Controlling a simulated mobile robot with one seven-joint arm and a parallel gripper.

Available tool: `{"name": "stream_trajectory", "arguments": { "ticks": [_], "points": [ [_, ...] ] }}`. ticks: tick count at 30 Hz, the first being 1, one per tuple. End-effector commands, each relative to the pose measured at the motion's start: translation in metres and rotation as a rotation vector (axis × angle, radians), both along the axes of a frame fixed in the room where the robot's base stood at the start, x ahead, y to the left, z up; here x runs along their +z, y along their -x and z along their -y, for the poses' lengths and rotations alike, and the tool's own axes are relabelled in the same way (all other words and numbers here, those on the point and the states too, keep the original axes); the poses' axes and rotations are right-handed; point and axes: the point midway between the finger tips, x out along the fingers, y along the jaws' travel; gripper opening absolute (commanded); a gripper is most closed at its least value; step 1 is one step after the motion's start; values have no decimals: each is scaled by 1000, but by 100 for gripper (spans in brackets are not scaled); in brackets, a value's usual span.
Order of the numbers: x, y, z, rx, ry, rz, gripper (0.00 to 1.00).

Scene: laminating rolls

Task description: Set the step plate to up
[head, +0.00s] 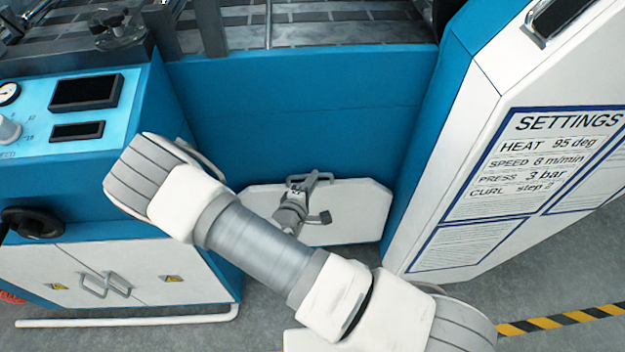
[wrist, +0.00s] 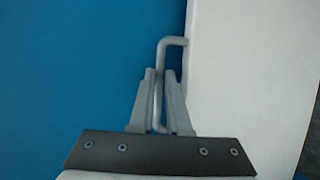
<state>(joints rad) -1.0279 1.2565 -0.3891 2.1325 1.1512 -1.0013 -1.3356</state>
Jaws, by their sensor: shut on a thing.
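The step plate (head: 358,208) is a pale panel with cut corners at the foot of the blue machine front, between the two cabinets. A grey bar handle (head: 324,177) sits at its upper edge. My gripper (head: 299,188) is at this handle, left of the plate's middle. In the wrist view, the fingers (wrist: 160,82) are shut on the handle (wrist: 176,41), with the white plate (wrist: 235,85) to the right and blue panel to the left. My arm hides the plate's lower left part. I cannot tell the plate's exact tilt.
A control cabinet (head: 110,200) with gauge, displays and a black knob stands at the left. A white cabinet with a SETTINGS sheet (head: 540,165) stands close at the right. Rollers (head: 300,25) lie above the blue panel (head: 300,115). Striped floor tape (head: 560,320) shows lower right.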

Motion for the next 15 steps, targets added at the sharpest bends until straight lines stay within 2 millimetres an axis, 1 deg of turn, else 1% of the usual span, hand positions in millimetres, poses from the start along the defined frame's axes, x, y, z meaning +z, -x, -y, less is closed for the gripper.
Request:
{"name": "stream_trajectory", "arguments": {
  "ticks": [3, 9, 15],
  "points": [
    [1, 2, -1, 2, 0, 1, 0],
    [-1, 23, -1, 2, 0, 0, 0],
    [-2, 23, -1, 2, -1, -2, 0]
  ]
}}
